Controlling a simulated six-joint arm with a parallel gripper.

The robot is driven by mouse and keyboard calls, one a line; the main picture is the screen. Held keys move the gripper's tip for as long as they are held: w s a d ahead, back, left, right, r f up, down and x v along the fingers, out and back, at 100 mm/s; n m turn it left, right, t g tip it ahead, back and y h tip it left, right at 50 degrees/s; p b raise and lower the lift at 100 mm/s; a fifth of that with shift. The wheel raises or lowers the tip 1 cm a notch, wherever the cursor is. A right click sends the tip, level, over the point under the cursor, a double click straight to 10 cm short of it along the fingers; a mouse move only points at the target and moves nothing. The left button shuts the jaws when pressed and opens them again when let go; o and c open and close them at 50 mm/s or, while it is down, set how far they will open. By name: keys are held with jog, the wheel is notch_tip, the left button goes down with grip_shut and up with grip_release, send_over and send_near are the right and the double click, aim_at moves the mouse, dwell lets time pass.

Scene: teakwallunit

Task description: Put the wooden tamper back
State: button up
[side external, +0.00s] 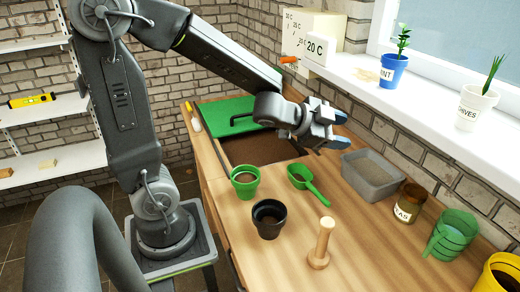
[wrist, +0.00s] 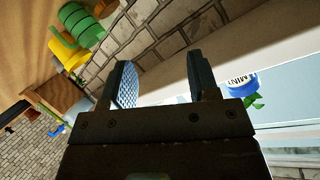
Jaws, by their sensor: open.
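The wooden tamper (side external: 321,244) stands upright on the wooden bench, near its front middle, with its wide round base down and its handle up. My gripper (side external: 336,128) is raised over the back of the bench, beside the window ledge, well away from the tamper. In the wrist view, my gripper (wrist: 162,85) has its two fingers spread apart with nothing between them. The tamper does not show clearly in the wrist view.
A yellow pot (side external: 499,275) is at the right corner. Potted herbs line the ledge (side external: 430,110).

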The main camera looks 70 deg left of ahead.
jog(key=s+d+r+n+g+y, duration=0.1)
jog(key=s+n+g, duration=0.3)
jog(key=s, duration=0.6)
jog(key=s+d+n+g+y, duration=0.1)
jog(key=s+n+g, duration=0.2)
jog(key=s, duration=0.7)
jog(key=shift+d+r+n+g+y, duration=0.3)
jog(key=shift+r+n+g+y, duration=0.1)
jog(key=shift+n, duration=0.4)
